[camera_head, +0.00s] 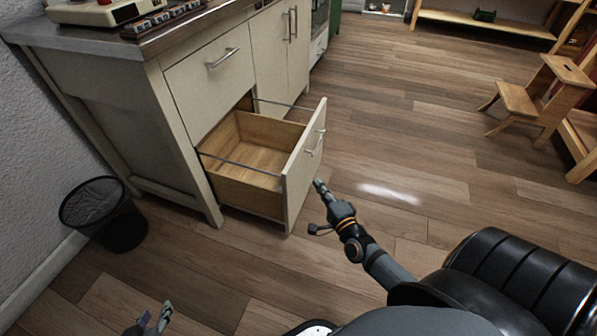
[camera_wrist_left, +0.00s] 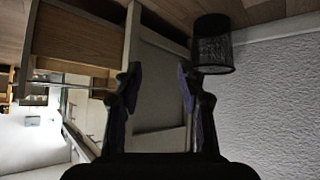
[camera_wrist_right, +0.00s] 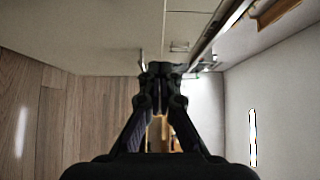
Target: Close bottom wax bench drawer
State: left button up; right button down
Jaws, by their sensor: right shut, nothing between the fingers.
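The bottom drawer (camera_head: 303,168) of the wax bench (camera_head: 120,110) stands pulled out and looks empty, with a bare wooden inside. Its cream front carries a metal handle (camera_head: 314,145). My right gripper (camera_head: 319,184) is shut and empty, just in front of the drawer front near its lower right side; whether it touches the front I cannot tell. My left gripper (camera_head: 155,318) is low at the bottom left of the head view, away from the drawer. In the left wrist view its fingers (camera_wrist_left: 160,78) are spread apart with nothing between them. The drawer's wooden side (camera_wrist_left: 75,40) shows there too.
A black mesh bin (camera_head: 103,212) stands on the floor left of the bench. The drawer above (camera_head: 210,80) is shut. A wooden step stool (camera_head: 535,98) stands at the right. The wooden floor between is clear.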

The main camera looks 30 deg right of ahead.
jog(key=b, duration=0.1)
send_near(294, 162)
jog(key=w+d, duration=0.3)
jog(key=shift+w+a+r, duration=0.2)
jog(key=shift+w+a, duration=0.7)
jog(key=shift+w, duration=0.15)
pick_arm(q)
jog(key=w+r+t, duration=0.3)
jog(key=w+r, duration=0.1)
jog(key=r, duration=0.3)
jog(key=w+r+t, duration=0.4)
jog(key=r, duration=0.3)
jog(key=shift+a, duration=0.4)
pick_arm(e)
jog(key=shift+w+a, duration=0.3)
jog(key=shift+w, duration=0.05)
pick_arm(q)
jog(key=shift+r, duration=0.1)
